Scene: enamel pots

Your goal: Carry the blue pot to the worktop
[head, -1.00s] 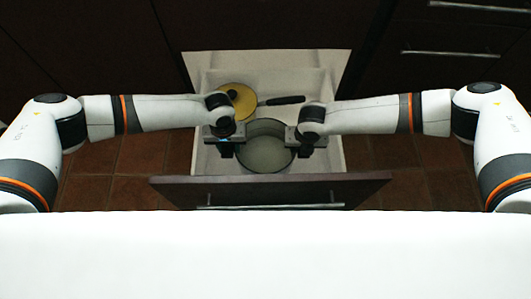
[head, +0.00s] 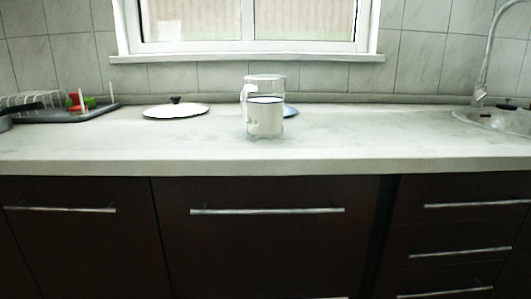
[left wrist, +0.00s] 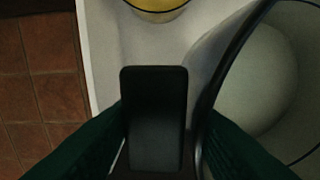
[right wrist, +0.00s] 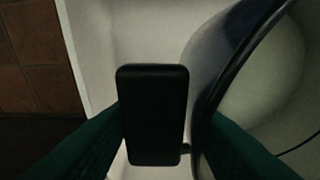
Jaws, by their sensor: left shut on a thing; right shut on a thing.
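The pot (left wrist: 270,85) fills the right of the left wrist view, pale inside with a dark rim; its blue is hard to make out in this dim light. It also fills the right of the right wrist view (right wrist: 270,75). My left gripper (left wrist: 165,112) is shut at one side of the pot, and my right gripper (right wrist: 163,112) is shut at another side. A dark block between the fingers hides the exact contact in both views. The pale worktop (head: 340,150) spans the head view; neither gripper nor the pot shows there.
The sink (head: 500,118) is right. The worktop's front is clear.

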